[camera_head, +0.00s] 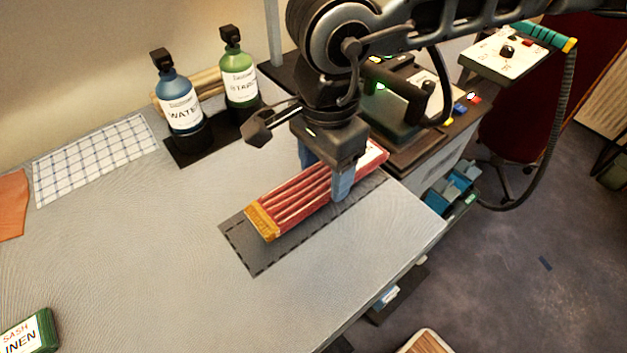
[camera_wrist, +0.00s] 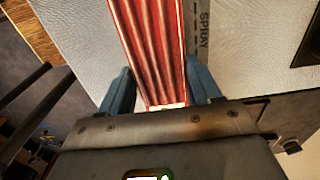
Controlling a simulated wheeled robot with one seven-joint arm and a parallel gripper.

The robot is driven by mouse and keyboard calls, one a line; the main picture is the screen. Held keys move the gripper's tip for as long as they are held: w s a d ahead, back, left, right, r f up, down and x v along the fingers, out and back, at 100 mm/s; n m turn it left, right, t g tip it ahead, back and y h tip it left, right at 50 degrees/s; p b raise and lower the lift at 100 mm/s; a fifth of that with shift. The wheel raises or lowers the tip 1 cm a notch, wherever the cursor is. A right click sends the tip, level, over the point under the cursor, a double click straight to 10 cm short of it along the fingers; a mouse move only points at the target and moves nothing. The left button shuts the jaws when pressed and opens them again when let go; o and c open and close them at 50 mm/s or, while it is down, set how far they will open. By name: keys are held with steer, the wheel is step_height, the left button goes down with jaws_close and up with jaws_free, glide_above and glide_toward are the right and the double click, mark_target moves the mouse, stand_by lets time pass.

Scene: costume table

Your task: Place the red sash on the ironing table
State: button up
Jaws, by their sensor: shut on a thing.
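The red sash (camera_head: 297,198) is a long pleated red bundle with a yellow-orange end band. My gripper (camera_head: 325,182) is shut on it, one blue finger on each side, near its far right part. The sash lies along and over a dark grey marked strip (camera_head: 255,258) on the pale ironing table (camera_head: 150,270). I cannot tell whether it touches the surface. In the wrist view the sash (camera_wrist: 150,45) runs between the two blue fingers (camera_wrist: 160,92). Part of the strip, with the word SPRAY, shows beside it.
A blue WATER bottle (camera_head: 179,100) and a green bottle (camera_head: 238,75) stand at the back. A checked cloth (camera_head: 95,158), an orange cloth (camera_head: 12,205) and a green SASH LINEN box (camera_head: 40,330) lie left. A machine (camera_head: 400,95) stands behind right. The table's middle is clear.

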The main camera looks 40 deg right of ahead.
mark_target(314, 190)
steer(key=shift+w+a+f, duration=0.4)
steer(key=shift+w+a, duration=0.05)
steer(key=shift+a, duration=0.1)
steer(key=shift+f+p, duration=0.45)
steer(key=shift+f, duration=1.6)
steer(key=shift+f, duration=0.15)
steer(key=o, duration=1.1)
step_height(314, 190, up, 12)
steer(key=shift+r+b, duration=0.2)
steer(key=shift+b, duration=0.3)
